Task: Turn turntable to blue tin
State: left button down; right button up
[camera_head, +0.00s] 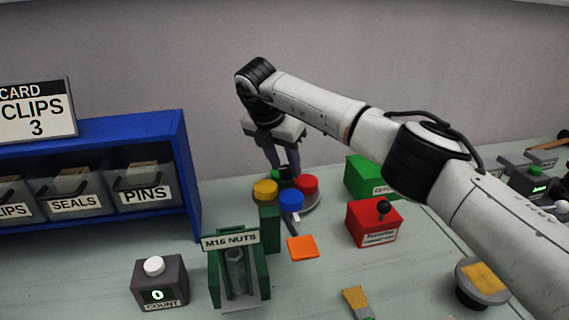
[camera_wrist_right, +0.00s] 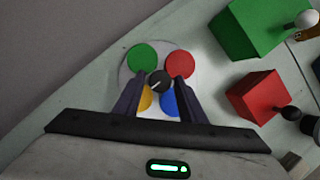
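The turntable (camera_head: 312,203) is a pale round plate with a yellow tin (camera_head: 265,190), a blue tin (camera_head: 291,200), a red tin (camera_head: 306,185) and a green tin (camera_wrist_right: 142,57), mostly hidden in the head view. A dark knob (camera_wrist_right: 159,81) with a light pointer line stands at its centre. My right gripper (camera_wrist_right: 160,78) is over the turntable from above, with one fingertip on each side of the knob. I cannot tell whether the fingertips touch it. The fingers partly cover the yellow and blue tins in the right wrist view. My left gripper is out of view.
A red box (camera_head: 374,224) with a dark-knobbed lever and a green box (camera_head: 365,178) stand right of the turntable. An orange square (camera_head: 302,248) and the green M16 nuts holder (camera_head: 238,270) are in front. A blue bin shelf (camera_head: 188,172) stands left.

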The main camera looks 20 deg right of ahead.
jog(key=shift+o, duration=0.8)
jog(key=v, duration=1)
jog(key=shift+b, duration=0.35)
jog(key=shift+s+r, duration=0.1)
